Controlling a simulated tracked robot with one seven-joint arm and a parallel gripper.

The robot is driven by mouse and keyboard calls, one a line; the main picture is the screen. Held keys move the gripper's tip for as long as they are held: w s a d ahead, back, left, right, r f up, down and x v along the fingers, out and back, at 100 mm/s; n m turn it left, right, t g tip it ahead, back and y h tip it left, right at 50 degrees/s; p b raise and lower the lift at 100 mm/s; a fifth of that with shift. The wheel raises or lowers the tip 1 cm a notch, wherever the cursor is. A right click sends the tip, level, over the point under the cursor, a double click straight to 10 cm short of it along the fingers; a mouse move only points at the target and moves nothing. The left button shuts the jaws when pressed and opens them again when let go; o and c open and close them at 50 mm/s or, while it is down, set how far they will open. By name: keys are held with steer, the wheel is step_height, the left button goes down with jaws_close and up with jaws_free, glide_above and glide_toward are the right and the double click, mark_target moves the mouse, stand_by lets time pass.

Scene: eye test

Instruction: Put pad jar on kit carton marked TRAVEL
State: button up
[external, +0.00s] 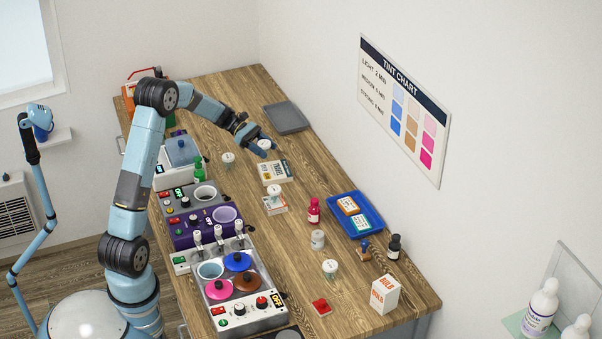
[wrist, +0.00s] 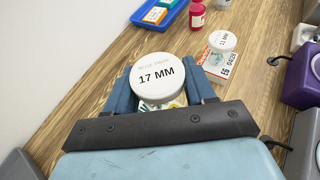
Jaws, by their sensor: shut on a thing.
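My gripper (external: 260,147) is shut on a pad jar with a round white lid (wrist: 160,76) reading 17 MM. The jar sits between the two blue fingers, and its lid (external: 265,144) also shows in the external view. A white, yellow and blue kit carton (external: 276,173) lies on the bench just in front of the jar in the external view. A printed patch shows below the jar in the wrist view. I cannot tell the gap between them, nor read TRAVEL on the carton. Another jar (wrist: 223,40), marked 21 MM, stands on an orange and white carton (wrist: 214,68).
Another white-lidded jar (external: 228,159) stands left of the carton. A grey tray (external: 286,117) lies behind. Warmers (external: 205,228) line the left edge. A red bottle (external: 314,211), a blue tray (external: 371,224) and a BULD box (external: 385,295) stand towards the right and front.

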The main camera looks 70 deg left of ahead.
glide_above(275, 170)
step_height(275, 170, down, 6)
steer(key=shift+r, duration=0.15)
step_height(275, 170, down, 3)
steer(key=shift+w+f, duration=0.1)
steer(key=shift+f, duration=0.05)
steer(key=o, duration=1)
steer(key=shift+o, duration=0.2)
